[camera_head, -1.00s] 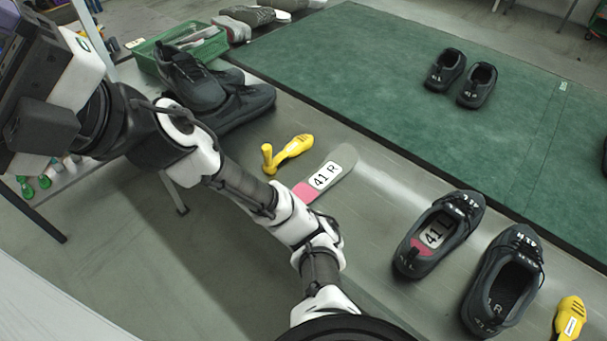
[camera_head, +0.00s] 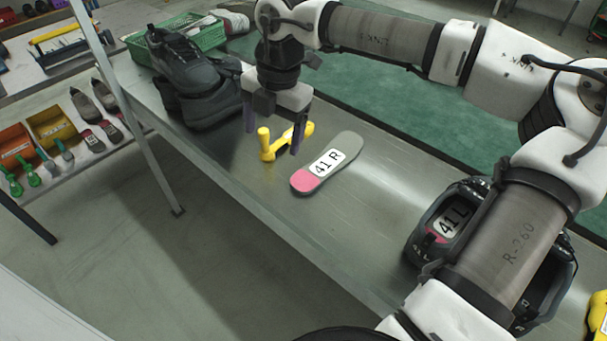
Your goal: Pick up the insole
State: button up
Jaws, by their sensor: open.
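The insole (camera_head: 345,148) lies flat on the metal table (camera_head: 225,185). It is grey with a pink heel and a white label reading "41 R". Its pink end points to the lower left. My gripper (camera_head: 272,138) is open and empty, pointing down, left of the insole and above a yellow tool. Its right finger shows close to the insole's left side in the picture. I cannot tell the exact height of the fingertips.
The yellow tool (camera_head: 268,150) lies beside the insole, under my gripper. Stacked dark shoes (camera_head: 190,75) and a green crate (camera_head: 208,36) are at the back left. A shoe with a "41 L" insole (camera_head: 447,221) is at right, partly behind my arm. A green mat (camera_head: 400,120) lies behind.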

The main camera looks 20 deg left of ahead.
jog(key=w+d+m+t+h, duration=0.1)
jog(key=w+d+m+h, duration=0.1)
jog(key=w+d, duration=0.15)
send_over(304, 181)
notch_tip(304, 181, down, 8)
jog(key=shift+a+f, duration=0.1)
jog(key=shift+a, duration=0.05)
jog(key=shift+f+p, duration=0.7)
jog(key=shift+f, duration=2.2)
jog(key=c, duration=1.1)
jog(key=shift+o, duration=0.2)
jog(key=shift+r, duration=0.1)
